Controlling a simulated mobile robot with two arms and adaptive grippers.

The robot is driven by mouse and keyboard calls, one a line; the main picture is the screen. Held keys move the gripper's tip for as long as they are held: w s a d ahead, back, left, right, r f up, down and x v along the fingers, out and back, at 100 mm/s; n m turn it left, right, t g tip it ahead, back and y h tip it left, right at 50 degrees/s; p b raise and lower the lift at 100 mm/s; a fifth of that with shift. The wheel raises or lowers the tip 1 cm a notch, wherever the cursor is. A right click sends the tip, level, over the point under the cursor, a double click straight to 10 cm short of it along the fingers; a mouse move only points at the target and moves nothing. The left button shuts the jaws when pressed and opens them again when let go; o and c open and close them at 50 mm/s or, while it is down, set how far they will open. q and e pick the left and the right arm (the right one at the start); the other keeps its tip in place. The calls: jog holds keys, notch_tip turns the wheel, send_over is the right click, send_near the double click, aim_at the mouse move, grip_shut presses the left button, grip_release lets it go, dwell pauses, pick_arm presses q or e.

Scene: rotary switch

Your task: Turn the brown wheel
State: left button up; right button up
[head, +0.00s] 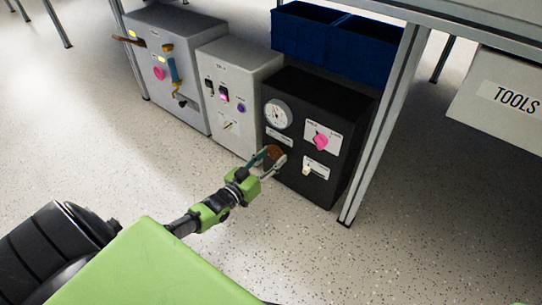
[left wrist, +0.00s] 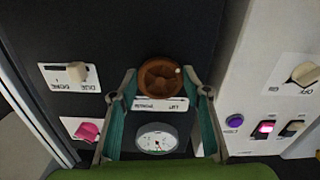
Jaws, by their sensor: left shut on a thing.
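The brown wheel (head: 273,151) is on the lower left of the black box's front face in the head view. It also shows near the middle of the left wrist view (left wrist: 160,76), with a small pale knob on its rim. My left gripper (head: 276,157) is at the wheel, shut on it, with one finger on each side. In the left wrist view the two fingers (left wrist: 160,88) reach up on either side of the wheel. My right gripper is out of view.
The black box (head: 300,185) also carries a round gauge (head: 277,114), a pink knob (head: 320,142) and a pale switch (head: 307,170). A white box (head: 235,60) and a grey box (head: 190,40) stand to its left. A metal table leg (head: 378,135) rises close on its right.

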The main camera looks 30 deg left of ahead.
pick_arm(q)
jog(key=shift+n, duration=0.5)
jog(key=o, duration=1.1)
jog(key=shift+s, duration=0.1)
jog(key=s, duration=0.8)
jog(key=s+a, duration=0.1)
jog(key=s, duration=0.2)
jog(key=shift+s, duration=0.4)
